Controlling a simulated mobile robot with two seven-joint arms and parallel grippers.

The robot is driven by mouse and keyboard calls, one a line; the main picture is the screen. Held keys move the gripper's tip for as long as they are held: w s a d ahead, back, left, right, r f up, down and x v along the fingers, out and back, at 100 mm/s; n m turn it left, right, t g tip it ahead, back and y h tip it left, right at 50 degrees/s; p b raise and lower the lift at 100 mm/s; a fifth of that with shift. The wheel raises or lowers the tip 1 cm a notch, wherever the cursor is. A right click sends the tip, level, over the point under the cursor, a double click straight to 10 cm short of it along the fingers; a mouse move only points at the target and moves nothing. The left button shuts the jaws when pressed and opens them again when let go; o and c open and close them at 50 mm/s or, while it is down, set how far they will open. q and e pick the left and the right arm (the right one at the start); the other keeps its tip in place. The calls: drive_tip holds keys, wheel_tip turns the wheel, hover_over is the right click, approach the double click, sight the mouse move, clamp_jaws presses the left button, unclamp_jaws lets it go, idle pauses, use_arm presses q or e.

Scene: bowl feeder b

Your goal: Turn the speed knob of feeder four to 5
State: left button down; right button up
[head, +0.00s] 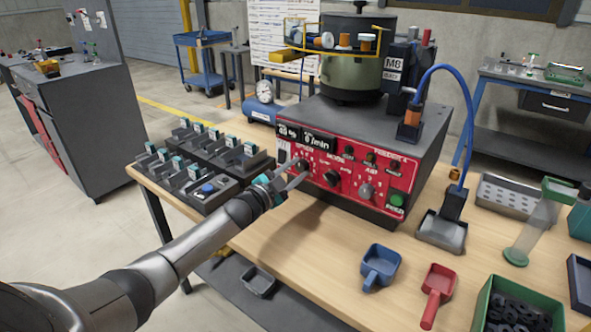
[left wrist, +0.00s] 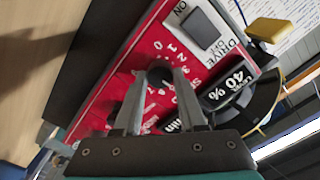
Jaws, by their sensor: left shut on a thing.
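The feeder's red control panel (head: 345,190) is labelled FEEDER 4 and faces me on the bench. Its black speed knob (head: 301,165) is at the left of the panel, below dark displays. My left gripper (head: 296,177) reaches it from the lower left. In the left wrist view the dark knob (left wrist: 158,76) sits between the two fingertips, which are shut on it. Printed numbers ring the knob, partly covered by the fingers. A display (left wrist: 234,84) beside it reads 40 %. The knob's pointer cannot be made out. My right gripper is not in view.
Another black knob (head: 332,178) and a grey knob (head: 366,191) sit right of the speed knob. A green button (head: 397,200) is at the lower right. A drive switch (left wrist: 195,32) is near the fingers. A blue scoop (head: 380,267) and red scoop (head: 437,287) lie in front.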

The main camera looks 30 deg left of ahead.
use_arm(q)
drive_tip(key=shift+m, duration=1.5)
drive_tip(key=shift+c, duration=2.4)
unclamp_jaws()
